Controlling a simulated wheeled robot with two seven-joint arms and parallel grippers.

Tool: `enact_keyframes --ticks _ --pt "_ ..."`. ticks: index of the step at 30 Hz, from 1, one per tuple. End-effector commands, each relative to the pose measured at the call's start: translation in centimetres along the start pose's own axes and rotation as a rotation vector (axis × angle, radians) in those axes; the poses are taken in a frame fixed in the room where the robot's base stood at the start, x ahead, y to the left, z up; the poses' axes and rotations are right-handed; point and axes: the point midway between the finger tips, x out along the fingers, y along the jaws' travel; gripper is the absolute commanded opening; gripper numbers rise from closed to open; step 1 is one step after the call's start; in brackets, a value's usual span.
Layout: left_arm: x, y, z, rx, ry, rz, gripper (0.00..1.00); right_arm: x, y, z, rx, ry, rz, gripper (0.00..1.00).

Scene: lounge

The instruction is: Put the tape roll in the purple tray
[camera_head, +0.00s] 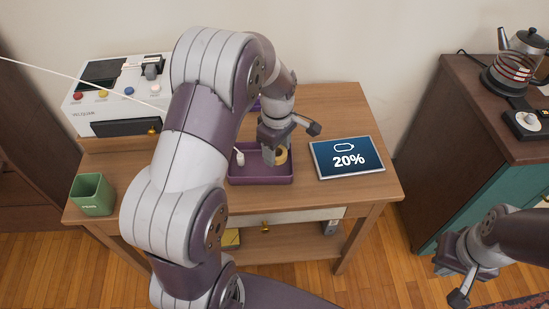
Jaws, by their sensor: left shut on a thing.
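The purple tray (261,181) lies on the wooden table, left of the tablet. The tape roll (282,157) is tan and shows only in part, at the tray's right side. My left gripper (271,158) points down over the tray and is shut on the tape roll; its fingers hide part of the roll. I cannot tell whether the roll touches the tray floor. My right gripper (452,272) hangs at the lower right, away from the table; its fingertips are not clear.
A small white object (240,158) is at the tray's left. A tablet (347,158) reading 20% lies right of the tray. A green cup (92,195) stands at the table's left, before a white machine (120,95). A cabinet (480,130) with a kettle (522,45) stands at right.

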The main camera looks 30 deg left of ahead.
Motion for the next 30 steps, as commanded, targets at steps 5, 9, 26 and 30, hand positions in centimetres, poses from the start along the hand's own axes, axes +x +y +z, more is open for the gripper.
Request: enact_keyframes --ticks 5,9,26,30 --pt "1.3 0.1 -1.2 0.001 0.0 0.0 0.27 0.1 0.0 0.0 0.0 0.0 0.0 0.0" --pt "3.9 0.1 -1.1 0.001 -0.001 -0.003 0.27 0.5 0.0 0.1 0.0 0.0 0.0 0.0" --pt "5.0 0.1 -1.1 0.002 0.0 0.001 0.81 0.5 0.0 0.1 0.0 0.0 0.0 0.0" --pt "5.0 0.1 -1.1 0.002 0.0 0.001 0.81 0.5 0.0 0.1 0.0 0.0 0.0 0.0"
